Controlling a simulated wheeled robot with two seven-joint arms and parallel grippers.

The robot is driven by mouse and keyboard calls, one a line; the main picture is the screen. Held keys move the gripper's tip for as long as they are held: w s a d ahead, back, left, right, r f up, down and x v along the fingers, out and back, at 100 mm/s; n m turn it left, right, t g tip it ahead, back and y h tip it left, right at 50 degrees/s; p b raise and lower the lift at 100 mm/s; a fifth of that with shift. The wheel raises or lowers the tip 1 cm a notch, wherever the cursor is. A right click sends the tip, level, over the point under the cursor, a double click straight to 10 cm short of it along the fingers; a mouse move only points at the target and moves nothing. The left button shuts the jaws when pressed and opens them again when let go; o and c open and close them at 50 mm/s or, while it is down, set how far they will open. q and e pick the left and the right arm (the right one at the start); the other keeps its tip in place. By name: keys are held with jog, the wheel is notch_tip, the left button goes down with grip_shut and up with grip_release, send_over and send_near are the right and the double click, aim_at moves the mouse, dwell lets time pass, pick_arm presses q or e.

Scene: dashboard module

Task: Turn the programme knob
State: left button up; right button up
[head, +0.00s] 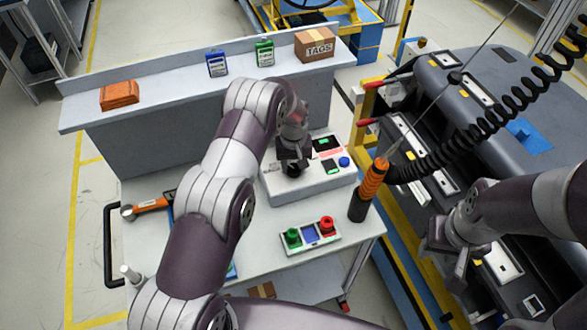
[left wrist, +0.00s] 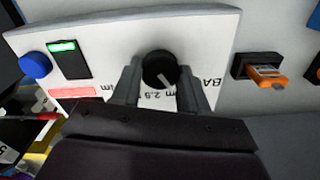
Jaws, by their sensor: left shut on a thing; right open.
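The programme knob (left wrist: 160,70) is round and black with a pale pointer line, on a white control panel (left wrist: 215,28). In the left wrist view my left gripper (left wrist: 158,88) has one finger on each side of the knob, shut on it. In the head view the left gripper (head: 292,160) is over the panel box (head: 310,184) and the knob is mostly hidden beneath it. Lettering around the knob is partly covered by the fingers. My right gripper (head: 452,262) is open and empty at the right, near the dark dashboard module (head: 500,110).
The panel also carries a blue button (left wrist: 34,66) and a green-lit switch (left wrist: 68,56). A red-and-green button box (head: 310,236) is in front.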

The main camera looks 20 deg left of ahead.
pick_arm(q)
jog(key=shift+m+b, duration=0.5)
jog(key=shift+m, duration=0.4)
jog(key=shift+r, duration=0.1)
jog(key=o, duration=1.1)
jog(key=shift+c, duration=0.2)
jog(key=shift+s, duration=0.1)
jog(key=shift+r, duration=0.15)
